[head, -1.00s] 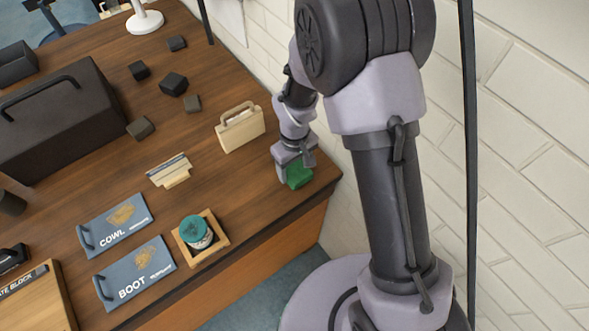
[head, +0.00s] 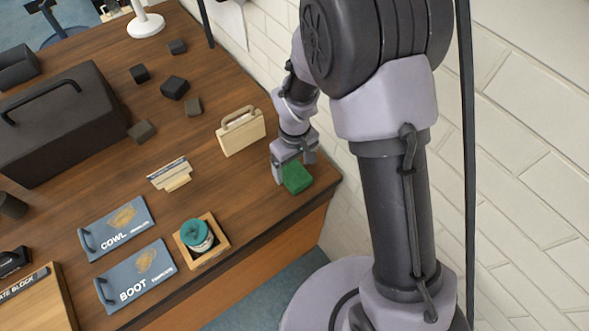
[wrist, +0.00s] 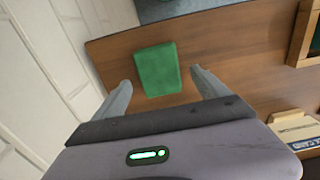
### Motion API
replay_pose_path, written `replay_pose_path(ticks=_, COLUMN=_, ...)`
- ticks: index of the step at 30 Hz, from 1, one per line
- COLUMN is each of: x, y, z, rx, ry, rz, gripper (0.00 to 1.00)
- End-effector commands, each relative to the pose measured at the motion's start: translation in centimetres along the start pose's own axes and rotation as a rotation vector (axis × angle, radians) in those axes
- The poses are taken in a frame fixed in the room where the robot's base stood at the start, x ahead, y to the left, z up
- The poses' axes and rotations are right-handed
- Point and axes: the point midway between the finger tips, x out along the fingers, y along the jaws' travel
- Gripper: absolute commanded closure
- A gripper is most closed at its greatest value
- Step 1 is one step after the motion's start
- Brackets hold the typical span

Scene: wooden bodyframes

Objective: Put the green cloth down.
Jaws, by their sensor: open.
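The green cloth (head: 297,178) is a small folded block lying on the wooden table near its right corner. In the wrist view the cloth (wrist: 157,69) lies flat on the wood, ahead of and between my fingers. My gripper (head: 292,174) is at the cloth, its fingers spread. In the wrist view my gripper (wrist: 160,90) is open, with a gap between each finger and the cloth. The far finger is partly hidden in the head view.
A pale wooden bag-shaped block (head: 241,132) stands left of my gripper. A wooden tray (head: 219,257) holding a teal-topped jar (head: 197,235) is nearer the front edge. A brick wall (head: 350,190) runs close on the right. Bare table (head: 250,190) lies between.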

Motion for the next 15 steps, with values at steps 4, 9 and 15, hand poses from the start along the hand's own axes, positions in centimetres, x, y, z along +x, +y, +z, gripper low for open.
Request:
replay_pose_path(ticks=4, x=-4.8, y=0.0, z=-0.1, rx=0.001, ry=0.004, rz=0.001, gripper=0.15)
replay_pose_path(ticks=9, x=-7.9, y=0.0, z=0.0, rx=0.000, ry=0.002, rz=0.001, gripper=0.15)
replay_pose_path(ticks=15, x=-9.0, y=0.1, z=0.1, rx=0.008, ry=0.006, rz=0.001, gripper=0.15)
